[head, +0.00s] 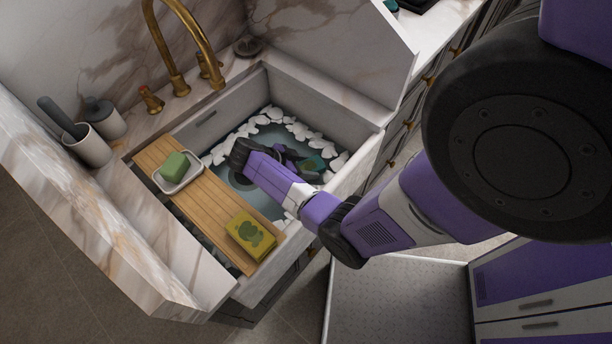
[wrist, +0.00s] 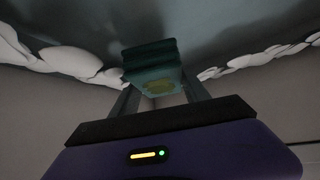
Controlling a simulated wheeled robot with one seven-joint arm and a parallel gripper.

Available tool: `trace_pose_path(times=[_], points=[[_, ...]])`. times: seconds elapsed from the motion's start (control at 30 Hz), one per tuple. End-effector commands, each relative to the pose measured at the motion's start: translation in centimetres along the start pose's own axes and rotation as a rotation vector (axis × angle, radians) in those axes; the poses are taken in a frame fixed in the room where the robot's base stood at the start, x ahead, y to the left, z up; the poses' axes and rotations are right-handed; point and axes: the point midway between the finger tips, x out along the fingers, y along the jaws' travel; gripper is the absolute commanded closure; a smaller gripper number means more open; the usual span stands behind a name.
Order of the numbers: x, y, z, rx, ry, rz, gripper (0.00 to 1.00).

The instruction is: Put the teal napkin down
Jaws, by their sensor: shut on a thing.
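The teal napkin (wrist: 152,75) is held between the two fingers of my gripper (wrist: 158,98) in the wrist view. It looks like a folded block with a yellowish-green mark on its near face. In the head view the napkin (head: 312,163) shows as a small teal patch beside my gripper (head: 300,160), inside the sink basin. My wrist and arm hide part of the gripper there. I cannot tell whether the napkin touches the basin.
The white sink (head: 350,150) holds water edged with white foam or pebble-like lumps (head: 268,117). A wooden board (head: 205,195) spans its left side, bearing a green soap in a dish (head: 180,178) and a yellow sponge (head: 250,236). A brass faucet (head: 178,50) stands behind.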

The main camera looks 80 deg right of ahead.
Motion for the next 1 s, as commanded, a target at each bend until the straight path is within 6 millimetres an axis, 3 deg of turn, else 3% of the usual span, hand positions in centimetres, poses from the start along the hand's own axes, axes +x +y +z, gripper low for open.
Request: trace_pose_path(times=[0.5,0.87,0.9,1.0], points=[[3.8,0.0,3.7,0.0,0.0,0.0,0.91],[4.0,0.0,4.0,0.001,0.0,-0.001,0.91],[3.9,0.0,4.0,0.0,0.0,-0.001,0.42],[3.9,0.0,3.9,0.0,0.0,-0.001,0.24]])
